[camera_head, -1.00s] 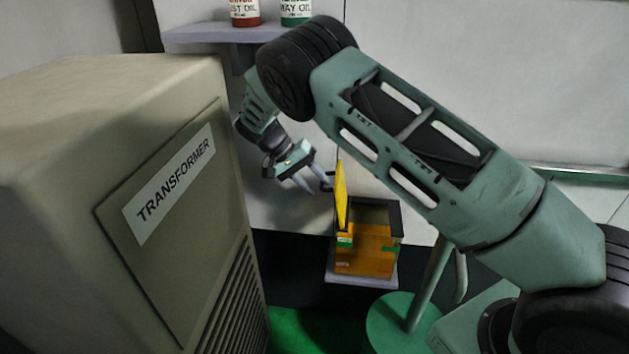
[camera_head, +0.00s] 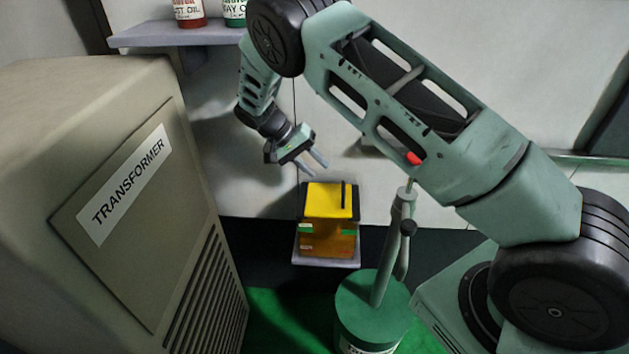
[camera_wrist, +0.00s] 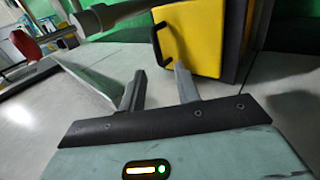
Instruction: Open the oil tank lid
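The oil tank (camera_head: 328,240) is an orange-brown box with green tabs on its front, standing on a small grey ledge. Its yellow lid (camera_head: 330,201) lies down over the top, with a black bar handle (camera_head: 343,195) on its right part. In the wrist view the yellow lid (camera_wrist: 192,45) and its black handle (camera_wrist: 160,44) show just beyond the fingertips. My gripper (camera_head: 318,170) is above the tank near the back wall, fingers apart and empty. Its fingers (camera_wrist: 160,69) appear clear of the handle; the exact gap is hard to judge.
A large beige transformer cabinet (camera_head: 125,200) stands at left. A shelf (camera_head: 180,36) with a red bottle (camera_head: 188,12) and a green bottle (camera_head: 235,12) is above it. A green drum (camera_head: 375,315) with an upright pump pipe stands at the tank's front right.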

